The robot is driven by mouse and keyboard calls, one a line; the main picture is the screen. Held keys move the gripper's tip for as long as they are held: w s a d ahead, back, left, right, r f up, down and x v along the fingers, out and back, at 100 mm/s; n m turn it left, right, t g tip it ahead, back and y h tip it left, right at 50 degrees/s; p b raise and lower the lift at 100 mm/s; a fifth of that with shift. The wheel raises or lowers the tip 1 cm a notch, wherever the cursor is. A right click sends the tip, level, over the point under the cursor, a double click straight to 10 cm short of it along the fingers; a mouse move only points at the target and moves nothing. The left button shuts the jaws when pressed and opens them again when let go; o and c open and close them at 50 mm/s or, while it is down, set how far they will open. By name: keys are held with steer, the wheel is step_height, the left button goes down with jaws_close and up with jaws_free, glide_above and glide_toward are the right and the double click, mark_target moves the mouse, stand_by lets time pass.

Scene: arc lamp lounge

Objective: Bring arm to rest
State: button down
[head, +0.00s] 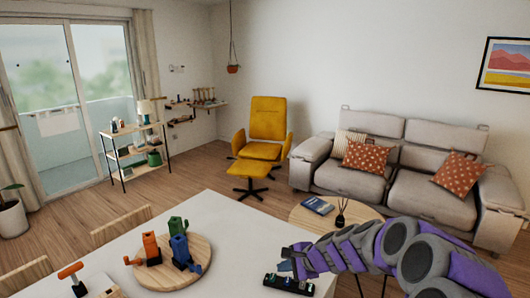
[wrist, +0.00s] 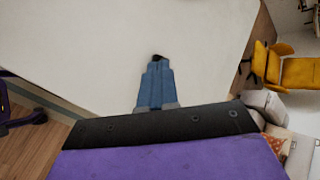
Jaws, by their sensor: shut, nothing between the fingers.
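My arm enters the head view from the lower right, with purple and grey segments. It reaches left over the right end of the white table (head: 222,205). My gripper (head: 284,266) is at its tip, small and partly hard to make out. In the wrist view my gripper (wrist: 157,62) shows as blue fingers pressed together over the pale tabletop (wrist: 80,50). No object shows between them. A small dark patch at the fingertips is too small to identify.
A round wooden board (head: 200,256) with colored figures stands on the table. A dark case (head: 288,284) with small colored items lies near my gripper. A coffee table (head: 300,215), a grey sofa (head: 435,203) and a yellow armchair (head: 266,120) stand beyond. Floor at left is partly clear.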

steer(key=s+a+r+n+g, duration=0.2)
steer(key=s+r+n, duration=0.15)
steer(key=s, duration=0.55)
steer(key=s+a+r+n+g, duration=0.25)
steer(key=s+n, duration=0.25)
steer(key=s, duration=0.5)
steer(key=s+d+n+g+h, duration=0.1)
steer(key=s+d+n+h, duration=0.2)
steer(key=s, duration=0.9)
steer(key=s+d+n+g+h, duration=0.2)
steer(key=s+d+n+h, duration=0.1)
steer(key=s+d, duration=0.6)
steer(key=s+h, duration=0.1)
steer(key=s, duration=0.3)
steer(key=shift+s+r, duration=0.15)
steer(key=shift+s, duration=0.05)
